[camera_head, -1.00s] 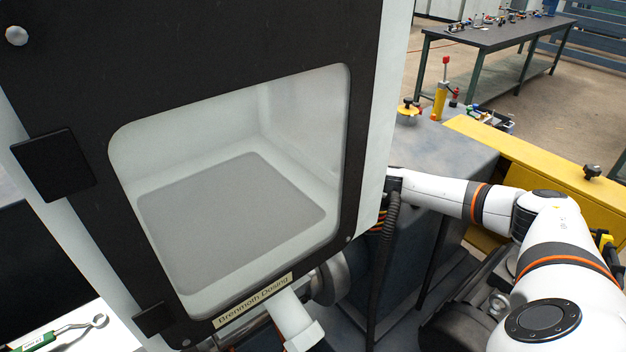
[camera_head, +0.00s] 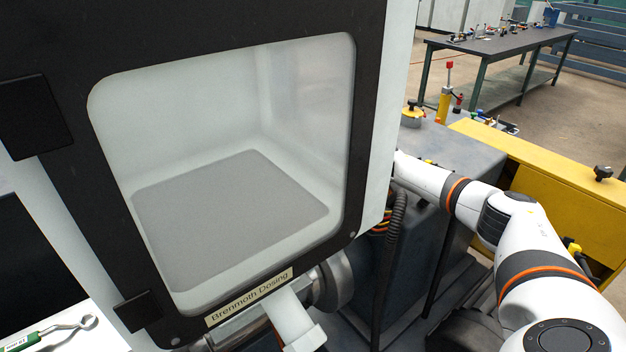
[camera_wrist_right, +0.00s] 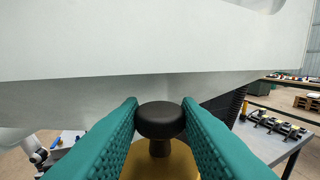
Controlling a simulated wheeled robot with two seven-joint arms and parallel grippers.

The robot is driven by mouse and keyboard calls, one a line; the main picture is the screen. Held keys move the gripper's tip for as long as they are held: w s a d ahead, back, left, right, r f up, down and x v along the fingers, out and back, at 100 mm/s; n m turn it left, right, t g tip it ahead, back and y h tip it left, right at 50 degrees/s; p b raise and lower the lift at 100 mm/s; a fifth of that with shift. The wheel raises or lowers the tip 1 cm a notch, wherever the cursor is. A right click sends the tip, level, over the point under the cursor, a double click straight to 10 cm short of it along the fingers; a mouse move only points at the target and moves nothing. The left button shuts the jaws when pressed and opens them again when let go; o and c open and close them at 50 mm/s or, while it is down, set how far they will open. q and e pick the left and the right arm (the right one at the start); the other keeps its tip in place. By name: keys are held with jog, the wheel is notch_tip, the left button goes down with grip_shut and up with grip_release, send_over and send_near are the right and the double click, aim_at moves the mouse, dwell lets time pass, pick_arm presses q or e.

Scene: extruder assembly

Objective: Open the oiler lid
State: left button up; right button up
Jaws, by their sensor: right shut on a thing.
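In the right wrist view a dark round knob (camera_wrist_right: 160,118) on a short stem stands on a yellow-gold lid (camera_wrist_right: 160,160). My right gripper (camera_wrist_right: 160,112) has its two green padded fingers closed on the sides of this knob. The lower part of the lid is cut off by the picture edge, so I cannot see whether it is seated or raised. In the head view my right arm reaches behind the dosing cabinet, which hides the right gripper and the held knob. My left gripper is in neither view.
The white and black dosing cabinet (camera_head: 372,130) fills the left and middle of the head view. A yellow cap with a dark knob (camera_head: 412,116) and a yellow cylinder (camera_head: 445,105) stand behind my arm. A green-handled wrench (camera_head: 60,330) lies at lower left.

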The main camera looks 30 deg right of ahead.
jog(key=o, duration=0.9)
jog(key=shift+o, duration=0.2)
jog(key=b+v, duration=0.4)
jog(key=v, duration=0.7)
jog(key=shift+w, duration=0.1)
jog(key=shift+s+d, duration=0.25)
jog(key=shift+d, duration=0.3)
